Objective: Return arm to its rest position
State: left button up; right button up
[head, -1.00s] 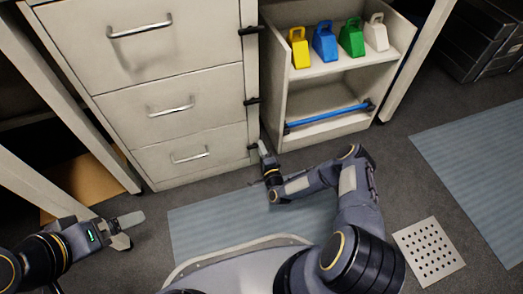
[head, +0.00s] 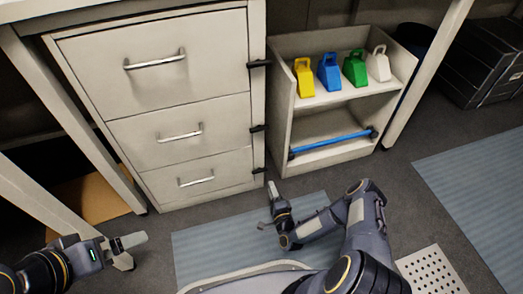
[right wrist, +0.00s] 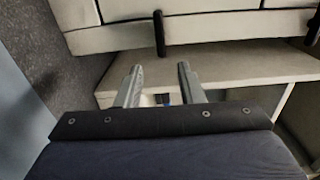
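My right gripper (head: 271,190) hangs low over the floor in front of the drawer cabinet, near its lower right corner. In the right wrist view its two fingers (right wrist: 159,84) stand apart with nothing held between them. The right arm is bent, its elbow at the right of the gripper. My left gripper (head: 134,240) is at the lower left of the head view, pointing right, near a table leg's foot. Its finger gap does not show clearly, and I see no object in it.
The drawer cabinet (head: 178,95) is shut. An open shelf unit (head: 283,110) beside it holds yellow, blue, green and white handled blocks above and a blue bar (head: 332,144) below. Table legs (head: 80,120) stand at left. A blue-grey mat (head: 205,245) and perforated plate (head: 432,272) lie on the floor.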

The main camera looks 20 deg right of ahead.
jog(key=w+d+r+n+g+y, duration=0.1)
jog(key=w+d+r+n+g, duration=0.15)
jog(key=r, duration=0.45)
jog(key=w+d+r+n+g, duration=0.2)
jog(key=w+d+r+n, duration=0.15)
jog(key=r, duration=0.45)
jog(key=w+d+r+n+g+y, duration=0.1)
jog(key=w+d+r+n+g, duration=0.2)
jog(key=r, duration=0.4)
jog(key=s+r+n+g+h+p, duration=0.1)
jog(key=s+r+n+g, duration=0.3)
jog(key=s+r, duration=1.45)
jog(key=s+a+r+n+y, duration=0.15)
jog(key=s+a, duration=0.25)
jog(key=s, duration=0.5)
jog(key=s+a+r+n+y, duration=0.1)
jog(key=s+a+r+n, duration=0.15)
jog(key=s, duration=0.65)
notch_tip(320, 180, up, 39)
jog(key=a+p, duration=0.1)
jog(key=p, duration=3.8)
jog(key=shift+m+g, duration=0.4)
jog(key=shift+g, duration=0.05)
jog(key=shift+s, duration=0.1)
